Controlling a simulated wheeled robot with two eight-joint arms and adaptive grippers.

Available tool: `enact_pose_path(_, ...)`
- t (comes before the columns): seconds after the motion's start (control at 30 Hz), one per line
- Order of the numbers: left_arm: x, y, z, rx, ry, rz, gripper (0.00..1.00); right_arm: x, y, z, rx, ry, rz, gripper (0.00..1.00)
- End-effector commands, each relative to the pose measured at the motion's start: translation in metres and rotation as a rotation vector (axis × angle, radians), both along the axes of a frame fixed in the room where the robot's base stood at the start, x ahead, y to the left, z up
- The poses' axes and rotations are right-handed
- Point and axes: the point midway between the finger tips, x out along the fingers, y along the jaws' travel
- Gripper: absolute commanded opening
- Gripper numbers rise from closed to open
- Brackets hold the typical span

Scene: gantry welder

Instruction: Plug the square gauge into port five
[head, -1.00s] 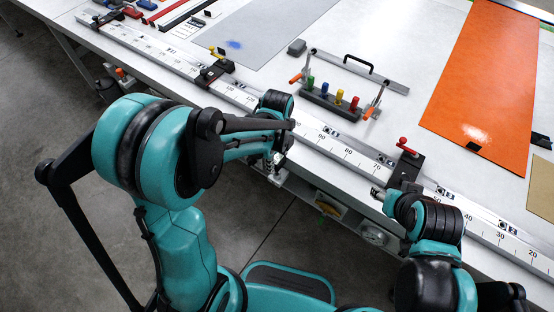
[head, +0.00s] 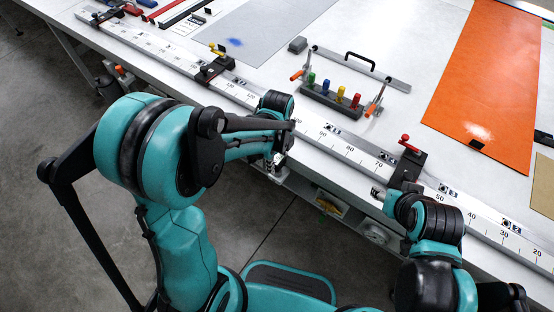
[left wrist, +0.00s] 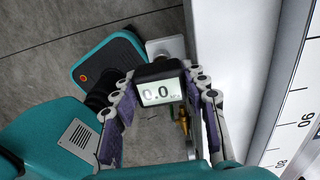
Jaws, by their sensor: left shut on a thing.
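The square gauge (left wrist: 160,90) has a black case and a lit display reading 0.0. In the left wrist view my left gripper (left wrist: 163,82) is shut on it, with a finger on each side. A brass fitting (left wrist: 183,120) shows beside the gauge, partly hidden. In the head view my left gripper (head: 274,166) is at the table's front edge, and the arm hides most of the gauge. My right gripper (head: 378,193) is near the edge further right; its jaw opening is unclear. I cannot make out port five.
A long ruler rail (head: 345,150) with clamps runs along the table (head: 290,25) edge. A black block with coloured pegs (head: 333,100) stands behind it, and an orange sheet (head: 490,75) lies at the right. A yellow fixture (head: 330,203) and a round dial (head: 376,233) are below the edge.

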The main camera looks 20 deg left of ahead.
Motion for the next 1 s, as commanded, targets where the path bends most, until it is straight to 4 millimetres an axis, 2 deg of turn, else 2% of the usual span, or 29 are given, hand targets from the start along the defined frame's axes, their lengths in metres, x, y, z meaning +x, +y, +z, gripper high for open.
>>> enact_pose_path(0.43,0.001,-0.001,-0.015,-0.002,-0.002,-0.001,0.14,0.000,0.000,-0.012,0.000,0.000,0.000,0.48)
enact_pose_path(0.47,0.000,-0.001,-0.015,-0.001,-0.001,-0.002,0.09,0.000,0.000,-0.013,0.000,0.000,0.000,0.48)
enact_pose_path(0.83,0.000,-0.001,-0.026,-0.001,0.003,-0.002,0.09,0.000,0.000,-0.021,0.000,0.000,0.000,0.48)
enact_pose_path(0.87,0.000,-0.001,-0.025,-0.001,0.003,-0.002,0.49,0.000,0.000,-0.021,0.000,0.000,0.000,0.48)
enact_pose_path(0.93,0.000,-0.001,-0.025,-0.001,0.003,-0.002,0.67,0.000,0.000,-0.020,0.000,0.000,0.000,0.48)
enact_pose_path(1.0,0.001,-0.001,-0.024,-0.001,-0.001,-0.002,0.68,0.000,0.000,-0.020,0.000,0.000,0.000,0.48)
